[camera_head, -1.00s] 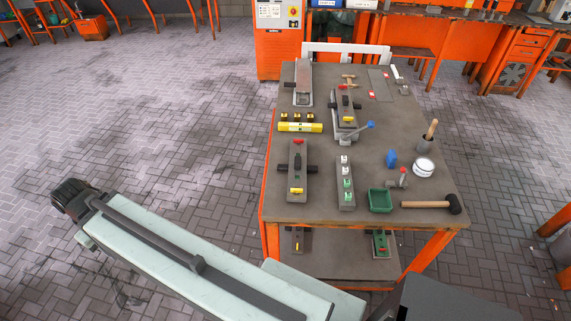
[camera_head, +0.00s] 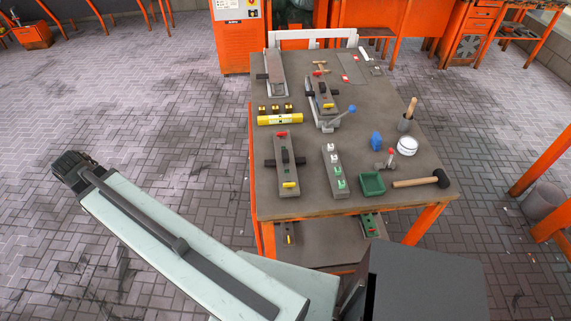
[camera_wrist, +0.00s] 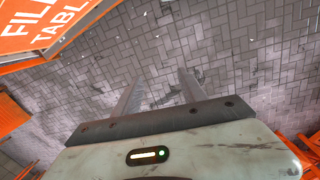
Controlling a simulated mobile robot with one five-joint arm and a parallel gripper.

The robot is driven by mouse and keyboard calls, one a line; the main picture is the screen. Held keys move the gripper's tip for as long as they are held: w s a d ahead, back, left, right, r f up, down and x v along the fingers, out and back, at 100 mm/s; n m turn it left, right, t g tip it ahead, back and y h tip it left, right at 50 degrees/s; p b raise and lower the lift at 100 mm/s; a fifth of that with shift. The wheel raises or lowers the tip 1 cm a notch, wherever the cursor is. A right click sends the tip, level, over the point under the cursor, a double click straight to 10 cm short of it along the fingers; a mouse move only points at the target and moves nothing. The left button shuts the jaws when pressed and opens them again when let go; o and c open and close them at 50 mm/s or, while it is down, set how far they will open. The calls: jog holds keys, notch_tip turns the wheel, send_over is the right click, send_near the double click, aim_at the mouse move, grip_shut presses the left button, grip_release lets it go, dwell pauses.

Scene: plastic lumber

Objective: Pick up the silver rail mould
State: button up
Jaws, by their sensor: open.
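Several long moulds lie on the work table (camera_head: 350,190) in the head view. A long grey mould with pale metal edges (camera_head: 275,76) lies at the far left corner. Another, with a silvery base and a blue-tipped lever (camera_head: 324,104), lies nearer the middle. Which one is the silver rail mould I cannot tell for sure. My gripper (camera_wrist: 159,82) is open and empty in the wrist view, its two fingers apart over bare paved floor. No mould shows between them. My gripper is well away from the moulds.
A dark grey mould (camera_head: 287,168), a green tray (camera_head: 371,184), a mallet (camera_head: 418,182) and a white pot (camera_head: 407,145) crowd the table's near half. An orange panel with lettering (camera_wrist: 40,25) stands at upper left in the wrist view. Paved floor left of the table is clear.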

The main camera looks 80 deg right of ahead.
jog(key=s+d+n+g, duration=0.1)
jog(key=s+d, duration=0.3)
jog(key=d, duration=0.6)
jog(key=s+d, duration=0.4)
jog(key=d, duration=0.5)
jog(key=n+g+b, duration=0.2)
jog(key=g, duration=0.1)
send_near(270, 161)
jog(key=f, duration=0.1)
jog(key=b+x, duration=0.7)
jog(key=x, duration=0.1)
jog(key=shift+s+a+f+b, duration=0.1)
jog(key=shift+s+f+b, duration=0.1)
jog(key=shift+b, duration=0.15)
jog(key=shift+r, duration=0.25)
grip_shut()
jog(key=shift+h, duration=0.3)
